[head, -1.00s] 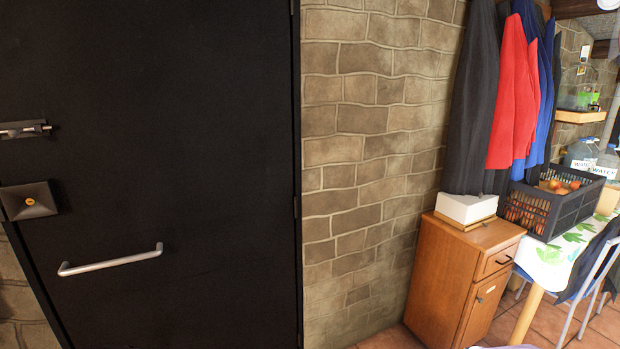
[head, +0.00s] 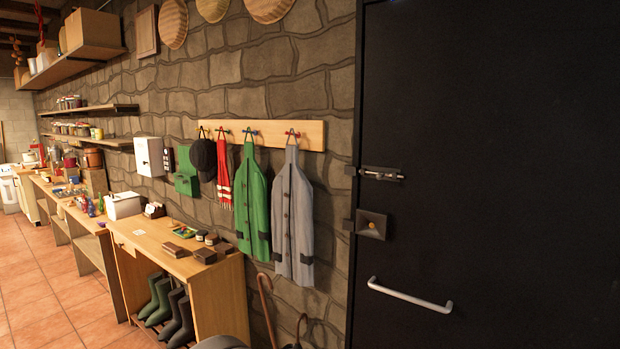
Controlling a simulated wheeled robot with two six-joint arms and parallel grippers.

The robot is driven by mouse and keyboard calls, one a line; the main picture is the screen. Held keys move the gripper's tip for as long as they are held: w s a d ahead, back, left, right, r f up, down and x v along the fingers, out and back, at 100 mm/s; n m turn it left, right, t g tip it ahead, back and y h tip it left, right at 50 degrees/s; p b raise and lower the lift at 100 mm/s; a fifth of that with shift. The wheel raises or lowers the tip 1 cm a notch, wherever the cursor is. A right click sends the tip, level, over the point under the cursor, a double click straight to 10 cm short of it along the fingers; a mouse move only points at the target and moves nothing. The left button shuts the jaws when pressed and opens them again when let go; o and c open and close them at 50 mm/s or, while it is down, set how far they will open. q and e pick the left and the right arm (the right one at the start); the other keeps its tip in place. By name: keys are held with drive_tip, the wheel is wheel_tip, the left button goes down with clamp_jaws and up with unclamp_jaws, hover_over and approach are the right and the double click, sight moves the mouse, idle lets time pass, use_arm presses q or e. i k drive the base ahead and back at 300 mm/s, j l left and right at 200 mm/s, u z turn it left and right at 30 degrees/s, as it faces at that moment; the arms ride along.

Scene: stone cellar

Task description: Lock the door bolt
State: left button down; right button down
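The black door (head: 490,180) fills the right side of the head view and looks closed against the stone wall. The metal door bolt (head: 382,174) sits near the door's left edge, above a square lock box (head: 371,224) with a brass-coloured centre. The bolt is small here, and I cannot tell whether its rod reaches into the frame. A pale bar handle (head: 410,296) is fixed lower on the door. Neither of my grippers is in view.
Left of the door, a coat rack (head: 262,133) holds a green coat, a grey coat, a red scarf and a cap. Below stands a wooden bench (head: 180,262) with boots under it. Walking sticks (head: 266,300) lean near the door. Tiled floor (head: 40,290) is open at left.

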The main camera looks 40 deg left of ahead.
sight(380, 176)
drive_tip(key=u, duration=0.8)
